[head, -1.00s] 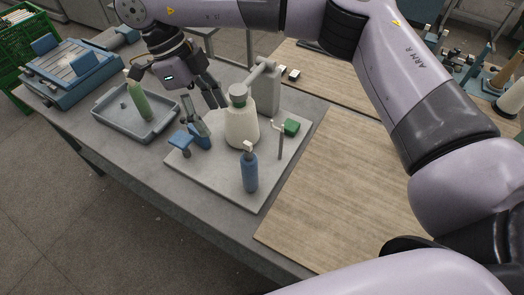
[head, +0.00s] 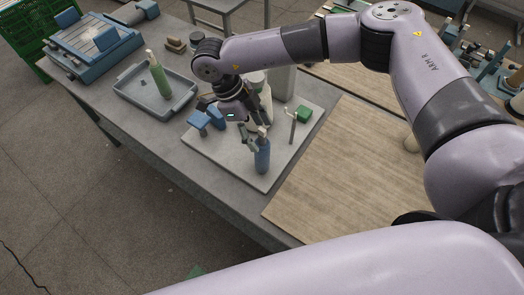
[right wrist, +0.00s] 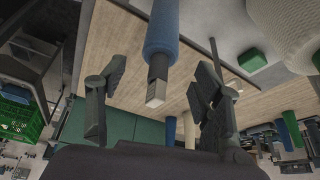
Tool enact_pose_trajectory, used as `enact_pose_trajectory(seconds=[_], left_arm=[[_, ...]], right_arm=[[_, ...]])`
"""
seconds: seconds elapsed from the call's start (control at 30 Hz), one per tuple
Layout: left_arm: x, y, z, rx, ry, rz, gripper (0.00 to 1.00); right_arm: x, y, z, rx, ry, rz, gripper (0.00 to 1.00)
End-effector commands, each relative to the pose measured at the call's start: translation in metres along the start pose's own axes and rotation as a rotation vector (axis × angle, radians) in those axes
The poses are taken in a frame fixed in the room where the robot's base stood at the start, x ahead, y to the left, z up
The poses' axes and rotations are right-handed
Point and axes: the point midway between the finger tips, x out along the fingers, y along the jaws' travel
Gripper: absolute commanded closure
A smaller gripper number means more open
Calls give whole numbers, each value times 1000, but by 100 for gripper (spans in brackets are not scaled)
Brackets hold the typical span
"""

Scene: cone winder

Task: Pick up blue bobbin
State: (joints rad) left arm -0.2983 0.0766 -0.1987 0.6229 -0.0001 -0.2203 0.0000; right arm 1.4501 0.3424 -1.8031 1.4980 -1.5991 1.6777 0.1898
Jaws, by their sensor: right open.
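The blue bobbin (head: 262,158) stands upright near the front corner of the pale grey base plate (head: 240,172). My right gripper (head: 254,137) is at its upper end, open and empty. In the right wrist view the blue bobbin (right wrist: 162,30) reaches from the top edge into the gap between the two spread fingers of my right gripper (right wrist: 157,95), its pale tip between them. I see room on both sides of the tip and no contact. My left gripper is in neither view.
A cream cone (head: 266,108) stands behind the gripper, partly hidden. A blue bracket (head: 204,119) is to the left, a thin post with a green block (head: 304,114) to the right. A grey tray (head: 181,100) holds a green bobbin (head: 158,76). A bare wooden board (head: 345,165) lies right.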

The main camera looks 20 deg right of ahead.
Motion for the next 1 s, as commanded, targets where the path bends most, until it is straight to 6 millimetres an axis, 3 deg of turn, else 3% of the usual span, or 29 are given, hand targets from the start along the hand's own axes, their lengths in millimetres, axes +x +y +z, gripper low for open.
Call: enact_pose_trajectory(seconds=[0.03, 0.13, 0.3, 0.57, 1.0], left_arm=[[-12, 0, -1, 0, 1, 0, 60], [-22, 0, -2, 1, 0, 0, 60], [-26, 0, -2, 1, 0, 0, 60], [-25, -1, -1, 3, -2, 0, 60], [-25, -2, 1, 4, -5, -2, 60]], right_arm=[[3, 1, -3, 0, 5, 3, 40], [17, 2, -3, 0, 4, 2, 40], [37, 2, -1, 0, 2, 1, 40], [40, 1, 0, 0, 0, 0, 40], [40, 1, 0, 0, 1, 0, 70]])
